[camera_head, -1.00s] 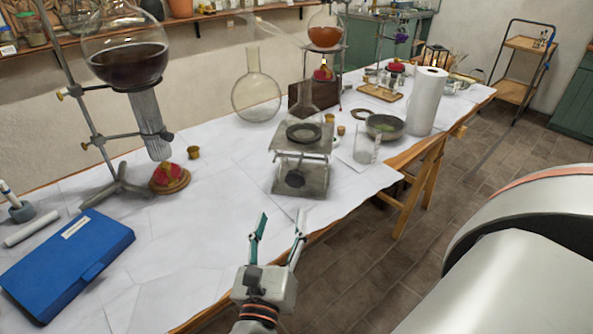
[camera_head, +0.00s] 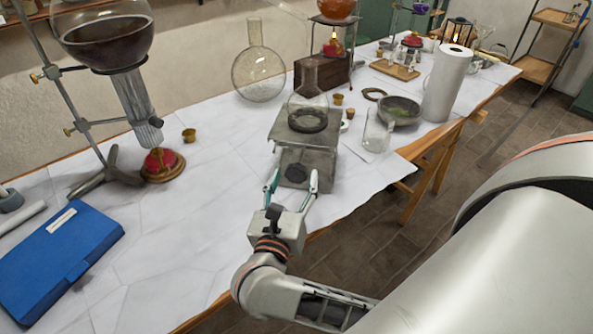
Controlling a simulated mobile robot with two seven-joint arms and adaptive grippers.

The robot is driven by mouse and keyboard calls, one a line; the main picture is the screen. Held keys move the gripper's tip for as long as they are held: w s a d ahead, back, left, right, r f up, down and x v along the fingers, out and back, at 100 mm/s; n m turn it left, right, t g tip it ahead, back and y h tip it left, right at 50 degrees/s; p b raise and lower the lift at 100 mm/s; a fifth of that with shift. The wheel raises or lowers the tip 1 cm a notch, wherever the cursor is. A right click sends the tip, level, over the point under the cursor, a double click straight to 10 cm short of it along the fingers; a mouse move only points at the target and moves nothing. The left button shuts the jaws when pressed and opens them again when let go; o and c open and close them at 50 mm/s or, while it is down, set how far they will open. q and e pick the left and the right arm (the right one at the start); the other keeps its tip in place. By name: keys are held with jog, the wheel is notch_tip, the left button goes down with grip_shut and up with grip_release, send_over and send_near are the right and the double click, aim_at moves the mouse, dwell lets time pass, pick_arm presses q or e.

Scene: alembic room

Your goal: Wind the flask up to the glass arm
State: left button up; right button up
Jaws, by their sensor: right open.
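A clear round flask (camera_head: 308,108) with a tall neck stands upright over a dark ring on the top plate of a metal lab jack (camera_head: 276,131). A round dark knob (camera_head: 296,173) is on the jack's front. My right gripper (camera_head: 292,180) is open in front of the jack, one finger on each side of the knob. I cannot tell whether the fingers touch it. A faint glass tube (camera_head: 286,8), maybe the glass arm, shows at the top edge above the flask; most of it is out of view. My left gripper is not in view.
A blue case (camera_head: 58,250) lies front left. A beaker (camera_head: 378,132), bowl (camera_head: 400,112) and paper roll (camera_head: 446,85) stand right of the jack.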

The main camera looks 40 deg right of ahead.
jog(key=x, duration=0.2)
jog(key=shift+w+d, duration=0.2)
jog(key=shift+d, duration=0.05)
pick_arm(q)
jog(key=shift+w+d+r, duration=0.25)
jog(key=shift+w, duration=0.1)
pick_arm(e)
jog(key=shift+w, duration=0.1)
